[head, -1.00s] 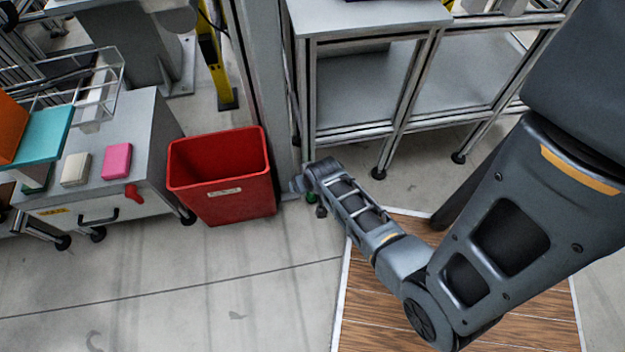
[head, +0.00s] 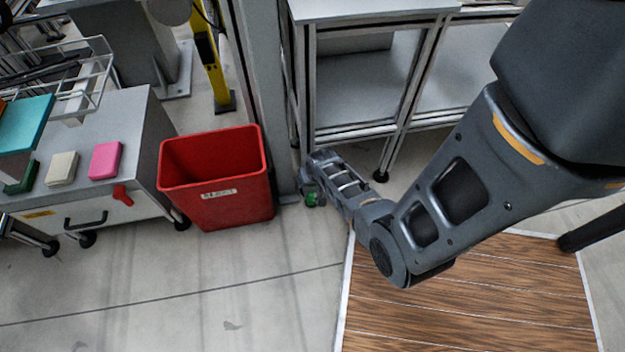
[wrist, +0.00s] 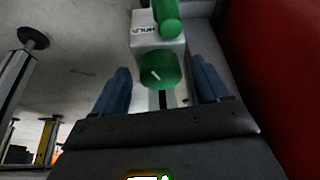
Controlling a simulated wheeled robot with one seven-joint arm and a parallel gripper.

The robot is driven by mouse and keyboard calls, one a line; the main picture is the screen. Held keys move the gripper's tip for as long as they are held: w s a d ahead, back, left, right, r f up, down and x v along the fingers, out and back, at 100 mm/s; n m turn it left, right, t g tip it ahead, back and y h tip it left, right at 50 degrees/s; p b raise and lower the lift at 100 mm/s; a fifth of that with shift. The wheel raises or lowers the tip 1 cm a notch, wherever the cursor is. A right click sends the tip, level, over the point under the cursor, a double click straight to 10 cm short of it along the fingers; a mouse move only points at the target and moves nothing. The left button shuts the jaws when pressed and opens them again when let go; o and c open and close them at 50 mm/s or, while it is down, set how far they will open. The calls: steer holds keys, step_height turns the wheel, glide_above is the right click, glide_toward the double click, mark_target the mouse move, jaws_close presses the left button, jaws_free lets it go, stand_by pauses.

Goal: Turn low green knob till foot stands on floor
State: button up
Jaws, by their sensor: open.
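In the wrist view a round green knob (wrist: 158,70) with a white line on its face sits on a pale grey block (wrist: 146,32) with dark lettering. A second green cylinder (wrist: 166,18) shows at the picture's top. My gripper (wrist: 160,68) is open, its two blue fingers on either side of the knob; I cannot tell if they touch it. In the head view my gripper (head: 306,182) is low beside the grey post, and a green part (head: 314,199) shows just below it. Which foot the knob moves, and its floor contact, I cannot tell.
A red bin (head: 222,185) stands close left of my gripper; its red wall fills the wrist view's right side. A grey post (head: 268,100) and a shelf frame (head: 365,130) stand behind. A black levelling foot (wrist: 33,38) shows in the wrist view. Open floor (head: 240,290) lies in front.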

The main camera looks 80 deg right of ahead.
steer(key=shift+c, duration=0.4)
steer(key=c, duration=1)
steer(key=shift+o, duration=0.2)
steer(key=shift+f, duration=0.1)
steer(key=m, duration=0.1)
steer(key=m+g+b, duration=0.1)
steer(key=m, duration=0.1)
steer(key=m+g+b, duration=0.1)
steer(key=m, duration=0.1)
steer(key=shift+w+h, duration=0.35)
steer(key=shift+h, duration=0.05)
steer(key=m+g+b, duration=0.1)
steer(key=m, duration=0.1)
steer(key=m+g+b, duration=0.1)
steer(key=m, duration=0.2)
steer(key=shift+w+y, duration=0.2)
steer(key=shift+y, duration=0.1)
steer(key=shift+m, duration=0.5)
steer(key=o, duration=1)
